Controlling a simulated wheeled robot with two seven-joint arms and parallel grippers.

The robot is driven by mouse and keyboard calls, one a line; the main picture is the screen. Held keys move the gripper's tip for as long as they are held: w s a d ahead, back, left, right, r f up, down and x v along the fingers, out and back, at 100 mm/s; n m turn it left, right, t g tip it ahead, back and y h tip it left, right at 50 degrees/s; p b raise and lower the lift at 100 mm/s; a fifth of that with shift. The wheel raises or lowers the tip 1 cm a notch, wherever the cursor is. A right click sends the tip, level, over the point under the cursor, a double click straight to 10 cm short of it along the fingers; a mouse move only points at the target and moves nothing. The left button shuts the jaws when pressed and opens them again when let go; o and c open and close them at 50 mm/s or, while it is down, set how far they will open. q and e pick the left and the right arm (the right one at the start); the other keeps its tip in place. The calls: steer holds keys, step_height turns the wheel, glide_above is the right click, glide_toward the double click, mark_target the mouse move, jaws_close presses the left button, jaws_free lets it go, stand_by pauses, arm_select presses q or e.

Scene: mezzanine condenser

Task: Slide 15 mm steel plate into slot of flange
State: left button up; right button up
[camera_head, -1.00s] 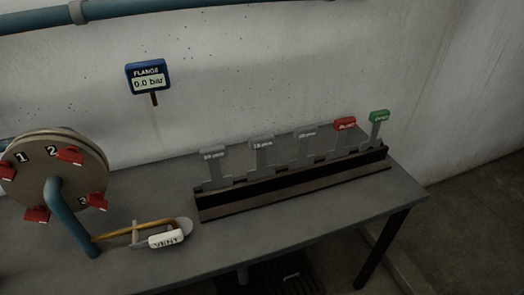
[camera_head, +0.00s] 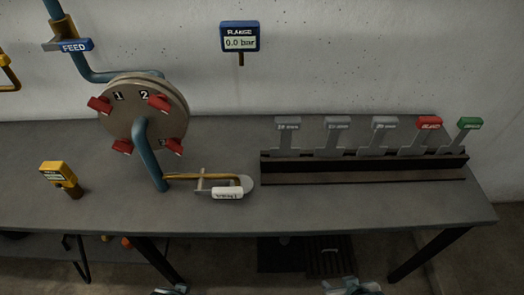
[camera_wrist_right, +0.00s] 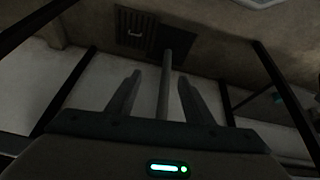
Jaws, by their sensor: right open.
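A black rack (camera_head: 365,170) on the bench holds a row of upright plates with label tabs: three grey, one red, one green. The second grey plate (camera_head: 336,137) seems to be the 15 mm one, but its small label is blurred. The round flange (camera_head: 150,112) stands left of the rack, with numbered red clamps on its face; its slot is not clearly visible. My right gripper (camera_head: 350,287) is at the bottom edge, below the bench front. In the right wrist view its fingers (camera_wrist_right: 160,85) are apart and empty. My left gripper (camera_head: 170,290) barely shows at the bottom edge.
A yellow lever with a white tag (camera_head: 227,194) lies between flange and rack. A yellow tagged device (camera_head: 60,177) stands at left. A blue FEED pipe (camera_head: 75,45) and a 0.0 bar gauge (camera_head: 240,38) are behind. The bench front (camera_head: 330,210) is clear.

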arm_select(q)
steer(key=s+a+f+g+p, duration=0.1)
steer(key=s+f, duration=0.2)
steer(key=f, duration=0.5)
steer(key=s+a+f+g+p, duration=0.1)
steer(key=s+f, duration=0.3)
steer(key=f, duration=0.4)
steer(key=s+a+f+g, duration=0.1)
steer(key=s+a+f, duration=0.1)
steer(key=s+f, duration=1.3)
steer(key=shift+s+a+y, duration=0.3)
steer(key=shift+s, duration=0.4)
arm_select(e)
steer(key=w+r+t, duration=0.4)
steer(key=w+r, duration=0.1)
steer(key=r, duration=0.4)
steer(key=w+a+r+m+t, duration=0.1)
steer(key=w+r+t, duration=0.3)
steer(key=r, duration=0.6)
steer(key=w+r+t, duration=0.4)
steer(key=w+r, duration=0.2)
steer(key=r, duration=0.4)
steer(key=shift+w+a+t, duration=0.25)
steer(key=shift+a+t, duration=0.05)
steer(key=shift+a, duration=0.05)
steer(key=shift+w, duration=0.1)
